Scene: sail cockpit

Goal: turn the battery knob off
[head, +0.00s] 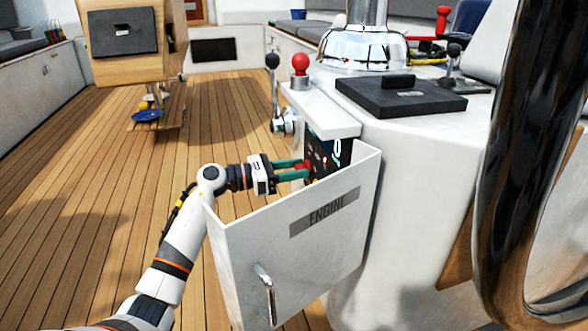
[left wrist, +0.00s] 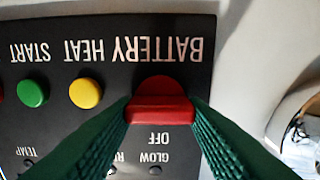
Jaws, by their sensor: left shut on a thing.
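The red battery knob (left wrist: 160,108) sits on the black engine panel (left wrist: 50,105), by the BATTERY label, which reads upside down in the left wrist view. Its raised grip bar lies level across that picture, with OFF printed just below it. My left gripper (left wrist: 160,115) is shut on the bar, one green finger at each end. In the head view my left gripper (head: 307,169) reaches behind the open ENGINE door to the panel (head: 335,152), partly hidden there. My right gripper is not in view.
The white ENGINE door (head: 300,240) stands open beside my left forearm. A yellow button (left wrist: 86,93) and a green button (left wrist: 33,92) are on the panel. A red-knobbed lever (head: 300,68) stands above. A dark steering wheel (head: 505,150) is at right.

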